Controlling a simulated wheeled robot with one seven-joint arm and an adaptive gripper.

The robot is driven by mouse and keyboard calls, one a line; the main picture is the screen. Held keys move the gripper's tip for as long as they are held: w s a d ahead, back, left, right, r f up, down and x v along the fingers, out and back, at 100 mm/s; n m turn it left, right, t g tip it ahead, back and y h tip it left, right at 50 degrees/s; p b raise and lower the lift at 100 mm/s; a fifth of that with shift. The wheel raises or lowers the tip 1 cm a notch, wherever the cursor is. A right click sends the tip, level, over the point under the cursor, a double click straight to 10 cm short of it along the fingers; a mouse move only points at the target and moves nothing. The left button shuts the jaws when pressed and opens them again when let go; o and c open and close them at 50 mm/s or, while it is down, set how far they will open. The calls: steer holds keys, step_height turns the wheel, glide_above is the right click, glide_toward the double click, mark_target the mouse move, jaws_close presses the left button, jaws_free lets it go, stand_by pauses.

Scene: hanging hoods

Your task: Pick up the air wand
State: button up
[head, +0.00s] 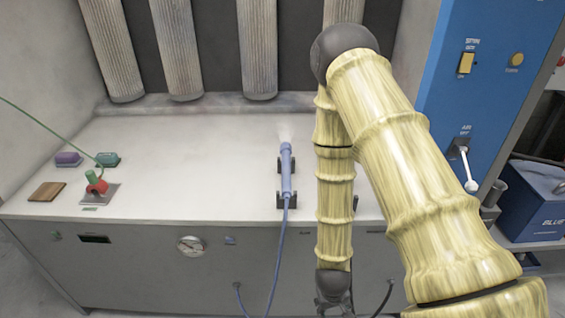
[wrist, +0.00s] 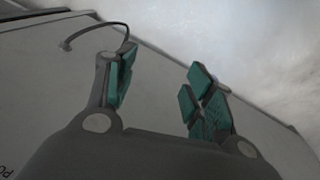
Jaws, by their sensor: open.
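The air wand (head: 287,172) is a blue tube in the head view. It rests in two black cradle brackets on the pale bench top, left of my arm. A blue hose (head: 278,255) runs from its near end over the bench front to a fitting. My gripper (wrist: 162,78) shows in the wrist view with two teal-padded fingers spread apart and nothing between them. In the head view only its dark wrist end shows at the bottom edge, in front of the bench; the fingers are hidden or out of frame. The wand cannot be made out in the wrist view.
A red-and-green device (head: 97,185), purple block (head: 68,159), teal block (head: 107,159) and wooden block (head: 47,191) sit at the bench's left. A blue panel (head: 485,90) with a lever stands right. Ribbed ducts (head: 178,50) hang behind.

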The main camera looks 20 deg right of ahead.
steer(key=w+r+m+t+p, duration=0.1)
steer(key=w+r+p, duration=0.2)
steer(key=w+r, duration=1.1)
steer(key=m+t+y+p, duration=0.1)
steer(key=t+y+p, duration=0.1)
steer(key=t+y, duration=0.1)
glide_toward(288, 179)
steer(key=shift+s, duration=0.65)
steer(key=shift+m, duration=0.3)
steer(key=b+x, duration=0.2)
steer(key=x, duration=0.3)
steer(key=shift+w, duration=0.2)
steer(key=shift+w+b+x, duration=0.15)
steer(key=shift+b+x, duration=0.3)
steer(key=shift+x, duration=0.95)
steer(key=shift+w+b+x, duration=0.2)
steer(key=shift+b+x, duration=0.25)
steer(key=shift+x, duration=0.95)
steer(key=shift+s+r, duration=0.1)
steer(key=shift+r, duration=0.1)
jaws_close()
